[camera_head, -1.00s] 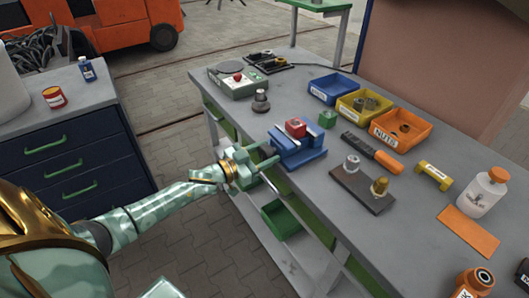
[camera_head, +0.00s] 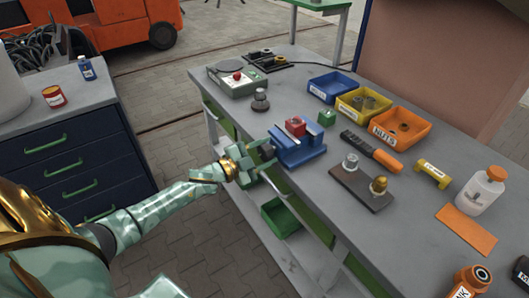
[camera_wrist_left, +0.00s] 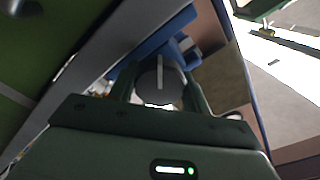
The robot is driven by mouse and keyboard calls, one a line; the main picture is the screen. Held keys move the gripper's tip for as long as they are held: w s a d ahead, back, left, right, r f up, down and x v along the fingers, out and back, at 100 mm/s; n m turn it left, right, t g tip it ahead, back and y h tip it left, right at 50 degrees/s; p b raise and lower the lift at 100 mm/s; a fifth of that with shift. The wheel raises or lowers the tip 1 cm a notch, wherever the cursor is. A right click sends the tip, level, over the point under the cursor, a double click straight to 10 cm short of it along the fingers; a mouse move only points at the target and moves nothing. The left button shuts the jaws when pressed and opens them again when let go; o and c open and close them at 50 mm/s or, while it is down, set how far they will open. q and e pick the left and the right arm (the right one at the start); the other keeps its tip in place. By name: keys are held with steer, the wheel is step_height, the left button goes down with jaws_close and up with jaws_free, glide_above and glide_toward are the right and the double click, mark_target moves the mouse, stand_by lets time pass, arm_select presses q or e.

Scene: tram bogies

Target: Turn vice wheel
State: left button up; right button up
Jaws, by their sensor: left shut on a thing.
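The blue vice (camera_head: 303,153) stands at the near edge of the grey workbench, with a red block (camera_head: 295,126) at its jaws. My left gripper (camera_head: 271,154) is at the vice's near left end, over the bench edge. In the left wrist view its two fingers are on either side of the round dark grey vice wheel (camera_wrist_left: 160,83), shut on it. A pale line runs across the wheel's face, close to upright in that view. In the head view the gripper hides the wheel. My right gripper is not in view.
A dark plate (camera_head: 361,189) with two posts lies to the right. A dark grey weight-like piece (camera_head: 261,101) stands to the left.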

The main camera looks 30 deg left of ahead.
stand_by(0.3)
arm_select(q)
steer(key=o, duration=1)
steer(key=shift+s+f, duration=0.1)
